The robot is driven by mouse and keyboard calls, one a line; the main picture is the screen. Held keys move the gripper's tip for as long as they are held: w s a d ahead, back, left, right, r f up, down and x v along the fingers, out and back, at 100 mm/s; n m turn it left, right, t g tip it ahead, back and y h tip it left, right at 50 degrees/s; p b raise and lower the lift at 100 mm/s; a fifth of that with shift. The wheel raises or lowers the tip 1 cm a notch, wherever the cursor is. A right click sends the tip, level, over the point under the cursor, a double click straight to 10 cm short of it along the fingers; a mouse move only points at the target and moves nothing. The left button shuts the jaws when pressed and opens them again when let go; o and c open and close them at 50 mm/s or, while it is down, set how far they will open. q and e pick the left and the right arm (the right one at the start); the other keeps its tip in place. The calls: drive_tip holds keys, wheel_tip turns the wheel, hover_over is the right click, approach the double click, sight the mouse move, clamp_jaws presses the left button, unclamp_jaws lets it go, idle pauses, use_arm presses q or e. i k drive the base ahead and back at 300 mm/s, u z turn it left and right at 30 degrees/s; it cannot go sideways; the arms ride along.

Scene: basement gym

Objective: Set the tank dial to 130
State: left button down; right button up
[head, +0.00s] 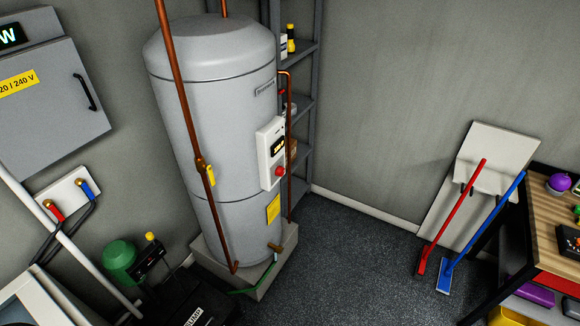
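The grey water tank (222,130) stands upright on a concrete plinth (283,262) left of the middle in the head view. A white control box (265,160) is fixed to its right front side. The box has a small dark display (278,145) with glowing orange characters too small to read. Below the display is a red round dial (279,171); its setting is too small to tell. Neither of my grippers shows in the head view.
A copper pipe (180,90) with a yellow-handled valve (208,174) runs down the tank's front. A dark shelf rack (308,110) stands behind it. The dark floor (350,265) between is clear.

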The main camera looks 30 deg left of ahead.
sight(280, 172)
drive_tip(key=u, duration=0.45)
drive_tip(key=i, duration=0.65)
drive_tip(key=u, duration=0.65)
